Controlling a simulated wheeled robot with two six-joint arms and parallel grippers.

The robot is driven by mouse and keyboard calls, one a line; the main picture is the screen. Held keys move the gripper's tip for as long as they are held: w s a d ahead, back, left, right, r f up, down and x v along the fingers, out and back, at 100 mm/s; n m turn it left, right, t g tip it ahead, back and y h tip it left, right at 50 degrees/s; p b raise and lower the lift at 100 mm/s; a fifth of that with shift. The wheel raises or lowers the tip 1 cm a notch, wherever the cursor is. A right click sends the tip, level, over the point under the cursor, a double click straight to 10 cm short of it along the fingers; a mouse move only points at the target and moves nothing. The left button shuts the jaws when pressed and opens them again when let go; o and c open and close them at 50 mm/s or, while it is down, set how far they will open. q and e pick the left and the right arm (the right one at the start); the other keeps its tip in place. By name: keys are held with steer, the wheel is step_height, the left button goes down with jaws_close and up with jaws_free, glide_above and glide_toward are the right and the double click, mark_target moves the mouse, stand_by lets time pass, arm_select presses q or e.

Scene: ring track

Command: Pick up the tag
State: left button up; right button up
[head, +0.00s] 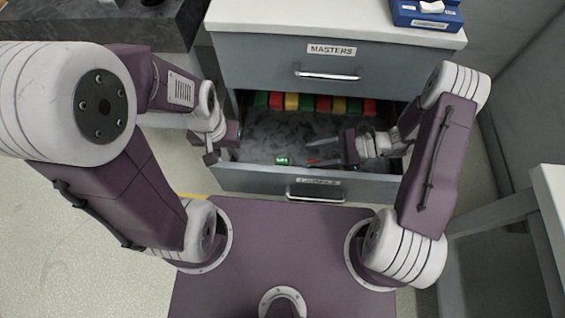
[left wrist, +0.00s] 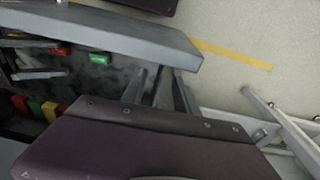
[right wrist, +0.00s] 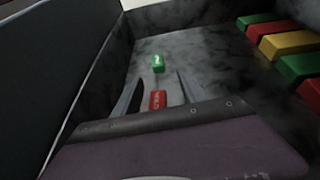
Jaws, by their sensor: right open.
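A green tag (head: 282,160) with a pale mark lies on the floor of the open lower drawer (head: 222,180), near its front wall. A red tag (head: 312,162) lies to its right. In the right wrist view the red tag (right wrist: 158,100) shows between my right gripper's fingers, with the green tag (right wrist: 158,63) beyond the fingertips. My right gripper (head: 328,154) is open inside the drawer, and I see no grip on the red tag. My left gripper (head: 212,156) looks open and empty at the drawer's left edge; its fingers (left wrist: 160,88) stand apart in the left wrist view.
A row of red, yellow and green blocks (head: 308,103) lines the drawer's back. The closed drawer above is labelled MASTERS (head: 331,49). A blue box (head: 427,14) stands on the cabinet top (head: 300,15). A white table (head: 549,205) stands at the right.

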mark_target(289, 160)
arm_select(q)
steer(key=shift+f, duration=0.45)
arm_select(e)
steer(key=shift+x, duration=0.8)
arm_select(q)
step_height(289, 160, down, 2)
steer(key=b, duration=0.2)
steer(key=shift+f+b, duration=0.25)
steer(key=shift+b, duration=0.1)
arm_select(e)
steer(key=x, duration=0.4)
steer(key=shift+s+a+f, duration=0.1)
steer(key=shift+s+a, duration=0.1)
steer(key=shift+a, duration=0.35)
jaws_close()
